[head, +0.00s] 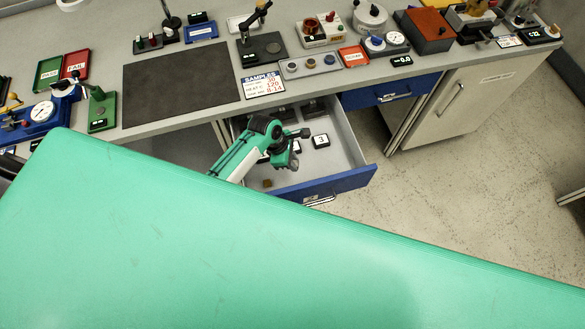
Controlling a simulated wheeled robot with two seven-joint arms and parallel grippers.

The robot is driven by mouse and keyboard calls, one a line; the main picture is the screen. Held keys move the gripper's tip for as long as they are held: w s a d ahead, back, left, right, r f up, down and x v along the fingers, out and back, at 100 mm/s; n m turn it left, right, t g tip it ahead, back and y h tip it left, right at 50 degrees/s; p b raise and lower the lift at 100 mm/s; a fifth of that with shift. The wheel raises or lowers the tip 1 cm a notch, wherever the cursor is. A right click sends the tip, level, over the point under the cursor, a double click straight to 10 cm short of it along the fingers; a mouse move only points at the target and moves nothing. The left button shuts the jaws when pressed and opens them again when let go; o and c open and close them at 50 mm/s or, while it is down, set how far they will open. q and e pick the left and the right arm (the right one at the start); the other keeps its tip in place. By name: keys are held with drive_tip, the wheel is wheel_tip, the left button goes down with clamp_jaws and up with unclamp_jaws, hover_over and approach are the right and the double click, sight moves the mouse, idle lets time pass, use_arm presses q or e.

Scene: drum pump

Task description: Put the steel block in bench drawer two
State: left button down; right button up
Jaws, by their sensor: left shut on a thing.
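A blue-fronted bench drawer (345,183) is pulled open under the bench; the writing on its front is too small to read, so I cannot tell its number. My left gripper (287,160) comes in from the left and reaches over the open drawer, pointing down. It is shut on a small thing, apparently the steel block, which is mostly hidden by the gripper. I cannot tell whether that thing touches the drawer floor. My right gripper is not in view.
A second blue drawer (390,92) is shut to the right. A dark mat (180,85) and several instruments cover the bench top (110,40).

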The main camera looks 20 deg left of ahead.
use_arm(q)
hover_over(297, 176)
drive_tip(key=a, duration=0.2)
drive_tip(key=f, duration=0.4)
drive_tip(key=shift+s+d+f, duration=0.2)
drive_tip(key=shift+d+f, duration=0.05)
drive_tip(key=shift+f, duration=0.1)
wheel_tip(297, 176, down, 3)
drive_tip(key=shift+r, duration=0.15)
drive_tip(key=shift+f, duration=0.4)
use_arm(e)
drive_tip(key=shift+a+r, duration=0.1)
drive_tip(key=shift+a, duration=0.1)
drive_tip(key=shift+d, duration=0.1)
use_arm(q)
drive_tip(key=c, duration=1.2)
unclamp_jaws()
drive_tip(key=shift+f, duration=0.1)
drive_tip(key=shift+c, duration=0.2)
